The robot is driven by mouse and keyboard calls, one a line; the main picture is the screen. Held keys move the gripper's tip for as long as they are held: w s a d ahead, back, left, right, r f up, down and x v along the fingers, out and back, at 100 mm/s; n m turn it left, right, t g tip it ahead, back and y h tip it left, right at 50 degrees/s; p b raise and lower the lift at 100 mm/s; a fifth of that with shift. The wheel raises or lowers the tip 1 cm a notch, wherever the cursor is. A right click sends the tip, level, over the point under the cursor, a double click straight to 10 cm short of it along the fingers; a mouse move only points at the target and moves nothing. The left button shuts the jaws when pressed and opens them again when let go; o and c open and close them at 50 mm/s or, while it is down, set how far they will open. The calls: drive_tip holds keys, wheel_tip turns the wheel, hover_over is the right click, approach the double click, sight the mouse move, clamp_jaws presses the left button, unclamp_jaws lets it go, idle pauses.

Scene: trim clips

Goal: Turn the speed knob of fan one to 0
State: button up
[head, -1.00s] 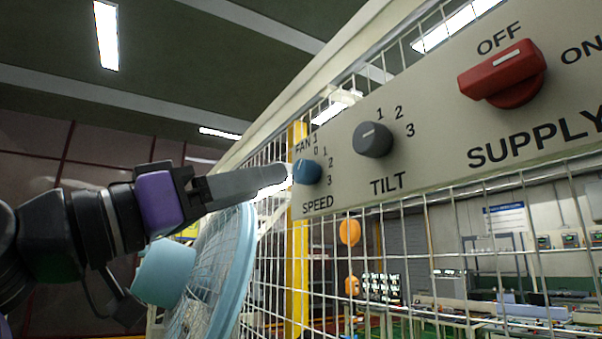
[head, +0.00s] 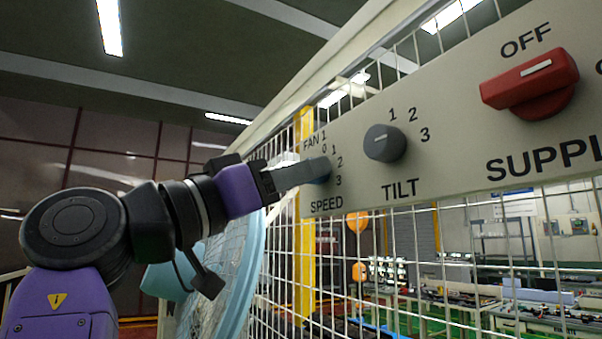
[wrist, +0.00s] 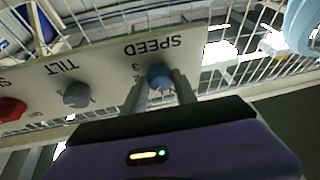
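The speed knob of fan one (head: 322,172) is a blue round knob at the left end of the panel, with 0, 1, 2 and 3 around it. My gripper (head: 315,171) is at this knob and its finger covers most of it in the head view. In the wrist view the fingers of my gripper (wrist: 160,84) are apart, one on each side of the blue knob (wrist: 160,76). I cannot make out firm contact. The knob's pointer mark is hidden, so its setting cannot be read.
The grey tilt knob (head: 384,143) and the red supply switch (head: 531,83) sit to the right on the same beige panel (head: 450,134). A wire mesh fence (head: 390,240) runs around the panel. A light blue fan (head: 245,270) stands below my arm.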

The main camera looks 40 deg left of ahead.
clamp_jaws()
drive_tip(key=shift+s+d+r+n+g+y+p, duration=0.15)
drive_tip(key=shift+n+y, duration=0.7)
drive_tip(key=shift+n, duration=0.9)
drive_tip(key=shift+w+a+n+g+y+p, duration=0.15)
drive_tip(key=shift+n+y, duration=0.75)
drive_tip(key=shift+n, duration=0.9)
drive_tip(key=shift+s+d+r+n+g+y+p, duration=0.15)
drive_tip(key=shift+n+y, duration=0.7)
drive_tip(key=shift+n, duration=0.9)
drive_tip(key=shift+f, duration=0.1)
drive_tip(key=o, duration=0.7)
unclamp_jaws()
